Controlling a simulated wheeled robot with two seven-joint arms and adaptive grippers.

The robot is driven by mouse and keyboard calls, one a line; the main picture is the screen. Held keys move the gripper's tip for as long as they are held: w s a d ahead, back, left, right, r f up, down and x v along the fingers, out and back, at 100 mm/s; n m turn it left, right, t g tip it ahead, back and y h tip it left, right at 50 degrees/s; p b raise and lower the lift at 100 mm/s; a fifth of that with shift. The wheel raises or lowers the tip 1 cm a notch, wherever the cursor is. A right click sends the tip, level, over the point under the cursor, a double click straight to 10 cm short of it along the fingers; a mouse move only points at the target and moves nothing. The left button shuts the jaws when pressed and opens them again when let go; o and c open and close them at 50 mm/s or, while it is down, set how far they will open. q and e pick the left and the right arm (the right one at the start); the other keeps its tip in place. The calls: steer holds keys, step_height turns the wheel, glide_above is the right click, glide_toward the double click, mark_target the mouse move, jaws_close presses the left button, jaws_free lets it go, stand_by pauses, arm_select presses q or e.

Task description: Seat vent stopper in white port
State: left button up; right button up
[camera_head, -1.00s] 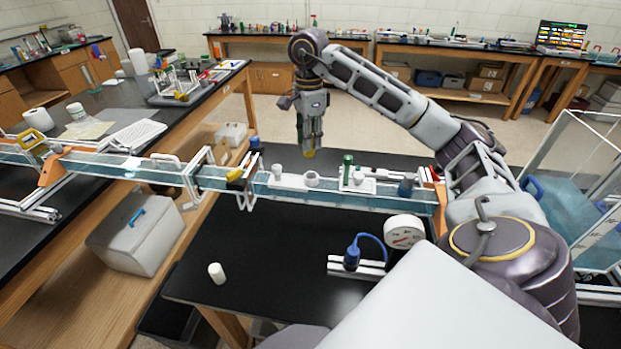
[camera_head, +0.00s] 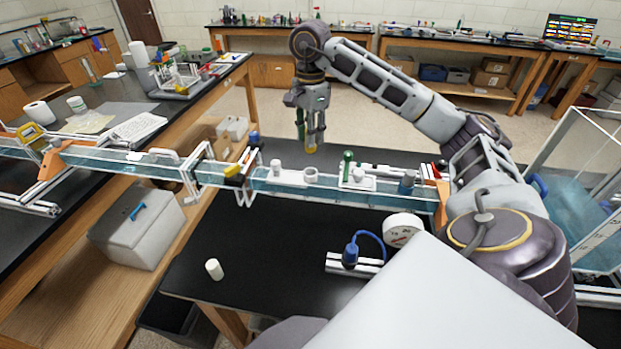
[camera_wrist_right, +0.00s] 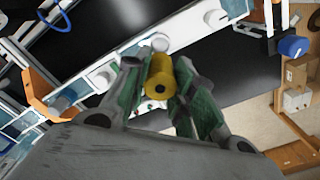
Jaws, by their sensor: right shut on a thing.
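My right gripper (camera_head: 311,145) points down behind the clear water channel, its fingers shut on a small yellow stopper (camera_wrist_right: 158,78). In the right wrist view, the stopper sits between the green fingers with a dark hole in its facing end. Fittings stand on a white plate on the channel: a short white ring-like port (camera_head: 311,176), a taller white fitting (camera_head: 276,167) to its left and a lower white fitting (camera_head: 358,175) to its right. The stopper is apart from them in the head view. My left gripper is not seen.
A green upright piece (camera_head: 347,162) and a blue-grey cap (camera_head: 406,186) stand along the channel's right part. A round gauge (camera_head: 402,229) and a blue fitting (camera_head: 350,255) are in front.

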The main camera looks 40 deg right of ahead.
mark_target(310, 152)
steer(key=shift+f, duration=0.1)
steer(key=shift+f+p, duration=0.35)
steer(key=shift+f, duration=2.65)
steer(key=shift+f, duration=0.15)
steer(key=shift+f+p, duration=0.3)
steer(key=shift+f, duration=1.45)
steer(key=shift+f, duration=0.2)
steer(key=o, duration=0.9)
steer(key=shift+o, duration=0.2)
steer(key=shift+r, duration=0.1)
steer(key=shift+r, duration=0.1)
steer(key=shift+r+b, duration=0.45)
steer(key=shift+r, duration=5.6)
